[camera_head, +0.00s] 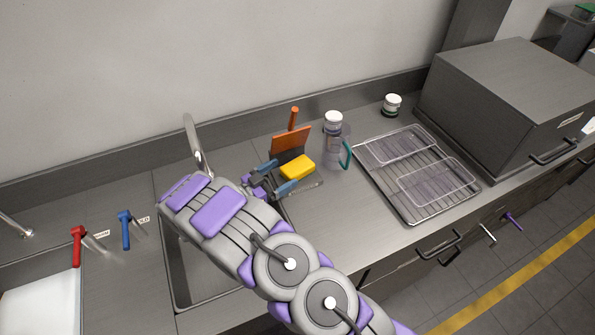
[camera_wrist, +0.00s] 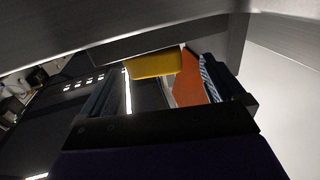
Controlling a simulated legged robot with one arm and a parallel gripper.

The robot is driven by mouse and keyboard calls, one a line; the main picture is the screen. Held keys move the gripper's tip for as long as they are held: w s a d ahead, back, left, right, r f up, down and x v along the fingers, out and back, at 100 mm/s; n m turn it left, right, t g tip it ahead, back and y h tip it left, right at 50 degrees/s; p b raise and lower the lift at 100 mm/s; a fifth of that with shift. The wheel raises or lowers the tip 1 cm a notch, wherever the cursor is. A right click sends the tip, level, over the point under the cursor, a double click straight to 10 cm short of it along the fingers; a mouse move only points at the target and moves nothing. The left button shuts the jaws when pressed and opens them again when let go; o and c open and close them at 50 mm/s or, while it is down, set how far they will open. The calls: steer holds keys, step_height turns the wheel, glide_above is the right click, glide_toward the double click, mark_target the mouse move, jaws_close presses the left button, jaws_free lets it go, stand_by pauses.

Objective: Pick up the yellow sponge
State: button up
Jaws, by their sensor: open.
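The yellow sponge (camera_head: 297,167) lies at the sink's right edge in the head view, beside an orange scraper (camera_head: 291,140). It also shows in the wrist view as a yellow block (camera_wrist: 154,64) near the middle. My gripper (camera_head: 277,179) has its blue-grey fingers spread apart just left of the sponge. In the wrist view my gripper (camera_wrist: 165,85) is open, with the sponge and the orange scraper (camera_wrist: 190,86) seen between and beyond the fingers. I cannot tell whether a finger touches the sponge. My arm hides part of the sink.
A clear jug (camera_head: 335,148) with a green handle stands right of the sponge. A wire rack (camera_head: 412,205) lies further right, by a grey box (camera_head: 490,100). A small jar (camera_head: 391,105) stands behind the rack. The sink (camera_head: 178,275) and faucet (camera_head: 194,143) are to the left.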

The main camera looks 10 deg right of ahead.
mark_target(292, 168)
steer(key=shift+s+b+x, duration=0.15)
steer(key=shift+b+x, duration=0.3)
steer(key=shift+x, duration=0.85)
steer(key=shift+s+b+x, duration=0.1)
steer(key=shift+b+x, duration=0.3)
steer(key=shift+x, duration=0.95)
steer(key=shift+a+r, duration=0.1)
steer(key=shift+a, duration=0.05)
steer(key=c, duration=1.1)
steer(key=shift+r, duration=0.15)
